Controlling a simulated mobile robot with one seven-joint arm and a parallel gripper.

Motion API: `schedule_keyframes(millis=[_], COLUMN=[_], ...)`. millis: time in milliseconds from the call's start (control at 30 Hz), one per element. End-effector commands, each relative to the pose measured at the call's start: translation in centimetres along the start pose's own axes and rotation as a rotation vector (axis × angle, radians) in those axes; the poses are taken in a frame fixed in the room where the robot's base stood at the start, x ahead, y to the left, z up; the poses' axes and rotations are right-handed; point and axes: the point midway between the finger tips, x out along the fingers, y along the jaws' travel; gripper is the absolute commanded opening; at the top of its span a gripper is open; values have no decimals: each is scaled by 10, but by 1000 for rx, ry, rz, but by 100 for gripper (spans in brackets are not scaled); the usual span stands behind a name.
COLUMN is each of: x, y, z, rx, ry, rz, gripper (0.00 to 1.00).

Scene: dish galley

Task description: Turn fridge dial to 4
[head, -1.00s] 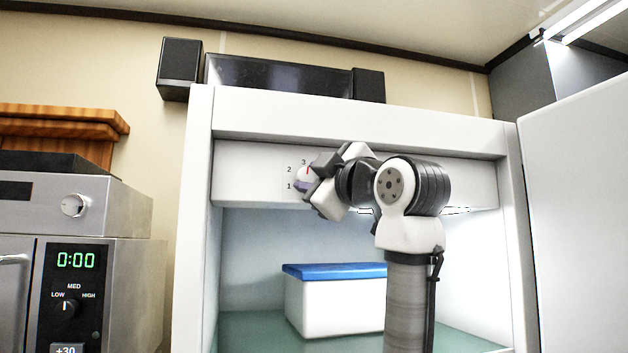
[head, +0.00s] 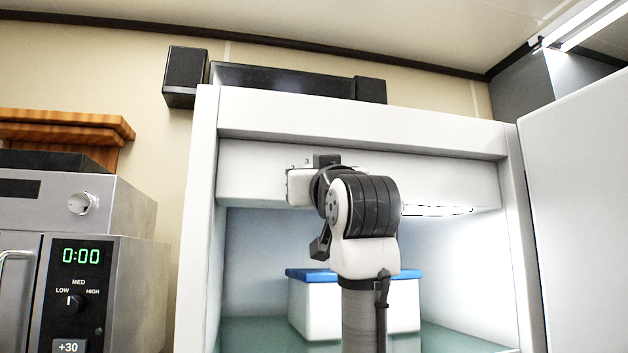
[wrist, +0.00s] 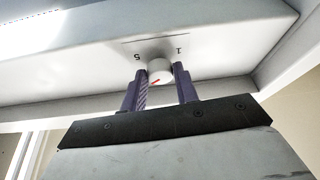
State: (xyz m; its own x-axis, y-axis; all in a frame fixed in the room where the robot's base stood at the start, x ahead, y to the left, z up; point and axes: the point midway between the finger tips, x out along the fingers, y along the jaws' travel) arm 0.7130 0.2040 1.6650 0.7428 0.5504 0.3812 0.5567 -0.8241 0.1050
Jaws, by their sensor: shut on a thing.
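The fridge dial is a white round knob with a red mark; in the wrist view the dial (wrist: 160,70) sits between the purple fingers of my gripper (wrist: 161,76), which is shut on it. The red mark points toward the lower left there. The numbers 5 and 1 show upside down beside the dial; the others are hidden, so I cannot tell which number the mark meets. In the head view my gripper and wrist cover the dial on the fridge's upper panel (head: 450,182).
The open fridge (head: 205,220) holds a white box with a blue lid (head: 405,300) below my arm. Its door (head: 580,200) stands open at right. A microwave (head: 125,300) stands at left. A black speaker (head: 185,77) is behind the fridge top.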

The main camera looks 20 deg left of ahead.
Motion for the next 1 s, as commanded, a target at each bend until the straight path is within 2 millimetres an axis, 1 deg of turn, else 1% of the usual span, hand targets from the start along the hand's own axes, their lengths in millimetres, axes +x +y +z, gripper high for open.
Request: schedule_keyframes(millis=[300,767,800,933,1000], x=[0,0,0,0,0], y=[-2,-1,-1,-1,-1], z=[1,0,0,0,0], rx=[87,98,98,98,98], ry=[-3,-3,-3,-2,-2], rz=[36,40,40,40,40], gripper=[7,7,32,50,51])
